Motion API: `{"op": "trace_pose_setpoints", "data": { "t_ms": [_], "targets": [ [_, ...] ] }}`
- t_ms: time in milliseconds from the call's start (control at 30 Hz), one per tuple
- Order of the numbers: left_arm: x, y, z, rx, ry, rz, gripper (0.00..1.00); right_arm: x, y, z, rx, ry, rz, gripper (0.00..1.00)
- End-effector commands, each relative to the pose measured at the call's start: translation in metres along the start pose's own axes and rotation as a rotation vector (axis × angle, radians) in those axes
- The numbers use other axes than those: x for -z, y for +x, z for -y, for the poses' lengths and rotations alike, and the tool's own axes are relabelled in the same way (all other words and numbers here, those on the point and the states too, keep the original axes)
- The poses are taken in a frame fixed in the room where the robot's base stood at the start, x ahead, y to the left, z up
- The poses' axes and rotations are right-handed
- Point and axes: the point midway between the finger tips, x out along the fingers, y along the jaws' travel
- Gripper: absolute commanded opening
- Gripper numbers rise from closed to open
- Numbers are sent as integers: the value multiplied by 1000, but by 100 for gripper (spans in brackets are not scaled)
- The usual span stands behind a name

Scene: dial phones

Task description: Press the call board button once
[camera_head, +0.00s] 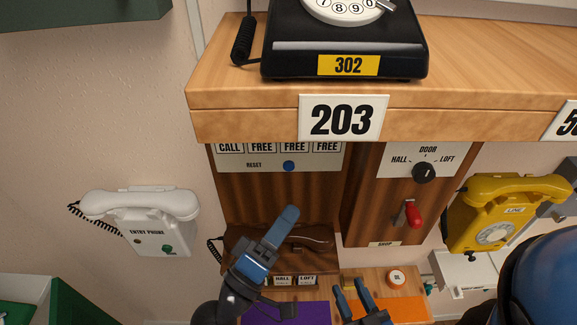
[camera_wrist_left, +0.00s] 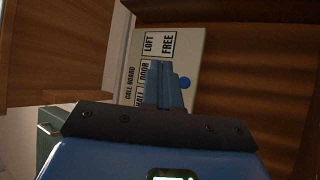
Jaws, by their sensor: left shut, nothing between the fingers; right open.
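The call board (camera_head: 230,160) is a pale panel under the shelf, with a row of plates reading CALL and FREE. Its round blue button (camera_head: 288,166) sits beside the word RESET. My left gripper (camera_head: 288,215) is shut and empty, pointing up, and shows below the button in the head view. In the left wrist view the call board (camera_wrist_left: 200,50) appears sideways, and the blue button (camera_wrist_left: 185,82) shows just right of my shut fingers (camera_wrist_left: 163,75). I cannot tell the depth between fingertips and button. My right gripper (camera_head: 358,298) is open and empty, low in the middle.
A wooden shelf (camera_head: 245,100) overhangs the call board, carrying a black dial phone (camera_head: 345,45). A DOOR knob (camera_head: 424,173) and a red lever (camera_head: 413,213) are to the right. A white entry phone (camera_head: 150,220) is left, a yellow phone (camera_head: 490,215) right.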

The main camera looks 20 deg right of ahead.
Motion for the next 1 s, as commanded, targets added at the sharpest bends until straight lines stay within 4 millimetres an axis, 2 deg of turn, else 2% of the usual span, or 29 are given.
{"op": "trace_pose_setpoints", "data": {
  "t_ms": [600, 1000],
  "targets": [
    [34, 46, 35, -1, 2, -1, 0, -6, 0, 0, 0, 0, 0, 43],
    [40, 54, 39, 0, 1, 0, 0, -8, 0, 0, 0, 0, 0, 43]
  ]
}}
